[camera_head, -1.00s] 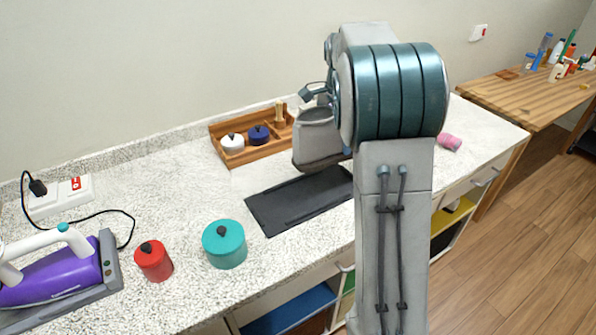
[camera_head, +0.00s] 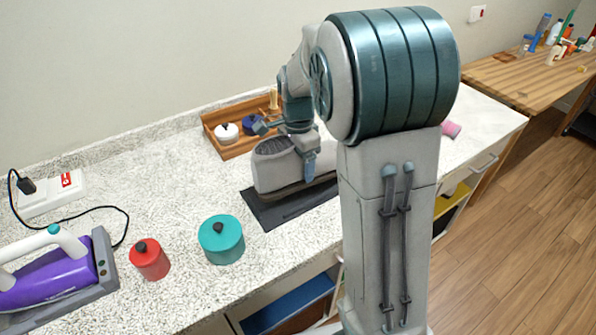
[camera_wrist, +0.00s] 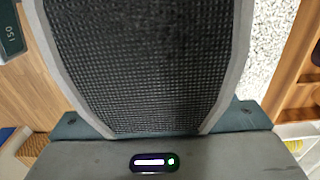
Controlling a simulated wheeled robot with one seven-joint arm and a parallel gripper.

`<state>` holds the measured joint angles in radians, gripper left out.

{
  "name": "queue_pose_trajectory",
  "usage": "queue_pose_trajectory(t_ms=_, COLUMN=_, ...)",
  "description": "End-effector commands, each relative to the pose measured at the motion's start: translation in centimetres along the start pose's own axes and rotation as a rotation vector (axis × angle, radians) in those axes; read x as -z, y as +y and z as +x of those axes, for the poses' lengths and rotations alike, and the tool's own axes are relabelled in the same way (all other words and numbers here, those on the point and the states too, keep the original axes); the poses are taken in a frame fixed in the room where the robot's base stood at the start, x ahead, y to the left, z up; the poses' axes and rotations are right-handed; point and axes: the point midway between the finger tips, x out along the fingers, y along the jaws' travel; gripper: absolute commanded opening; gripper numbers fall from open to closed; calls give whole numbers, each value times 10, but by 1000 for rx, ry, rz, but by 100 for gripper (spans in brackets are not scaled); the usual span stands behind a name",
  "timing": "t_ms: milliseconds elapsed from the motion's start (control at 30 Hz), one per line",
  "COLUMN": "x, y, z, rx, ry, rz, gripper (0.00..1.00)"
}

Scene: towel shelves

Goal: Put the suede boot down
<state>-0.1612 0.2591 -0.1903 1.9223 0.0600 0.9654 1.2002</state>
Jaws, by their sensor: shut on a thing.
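The grey suede boot (camera_head: 272,172) is low over the dark mat (camera_head: 268,216) on the speckled counter, roughly level, with its sole at or very near the mat. I cannot tell whether they touch. My gripper (camera_head: 287,146) is above the boot and shut on its upper part, with one finger down its near side. In the wrist view the boot's dark woven surface with a pale grey edge (camera_wrist: 140,65) fills the middle. My arm hides the boot's right end and the mat's right end.
A wooden tray (camera_head: 233,151) with a white pot (camera_head: 227,133) and a blue pot stands behind. A teal canister (camera_head: 221,241), a red canister (camera_head: 149,261) and a purple iron (camera_head: 60,275) stand at the left. The counter between tray and canisters is clear.

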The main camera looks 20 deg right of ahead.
Motion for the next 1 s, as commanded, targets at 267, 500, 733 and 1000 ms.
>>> queue_pose_trajectory(t_ms=267, x=-1, y=1, z=34, rx=-3, ry=-1, rz=1, gripper=39)
queue_pose_trajectory(t_ms=500, x=-1, y=0, z=40, rx=1, ry=0, rz=0, gripper=39)
queue_pose_trajectory(t_ms=733, x=-1, y=0, z=42, rx=0, ry=0, rz=0, gripper=91)
queue_pose_trajectory(t_ms=1000, x=-1, y=0, z=42, rx=-1, ry=0, rz=0, gripper=97)
